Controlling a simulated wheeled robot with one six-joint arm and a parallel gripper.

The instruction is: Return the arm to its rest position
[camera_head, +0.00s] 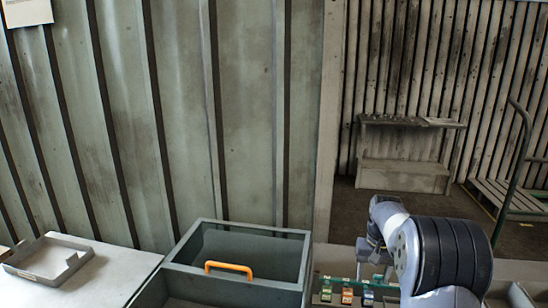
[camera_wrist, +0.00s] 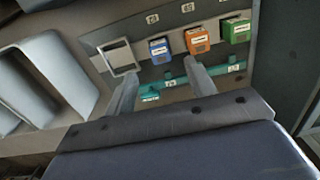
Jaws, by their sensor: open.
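My gripper (camera_wrist: 160,76) is open in the wrist view, its two fingers apart with nothing between them. It points at a grey panel with a blue block (camera_wrist: 159,50), an orange block (camera_wrist: 197,40) and a green block (camera_wrist: 236,30). The fingertips are close to the panel's row; I cannot tell whether they touch it. A square pale frame (camera_wrist: 121,57) sits left of the blue block. In the head view my arm reaches down at the lower right, beside the green block (camera_head: 326,291), orange block (camera_head: 347,296) and blue block (camera_head: 368,297). The fingers are not clear there.
A grey bin (camera_head: 192,246) with an orange handle (camera_head: 229,268) stands left of the panel. A shallow tray (camera_head: 35,268) lies on the pale table (camera_head: 118,266). A bench (camera_head: 405,170) and a cart (camera_head: 505,200) are farther back at right.

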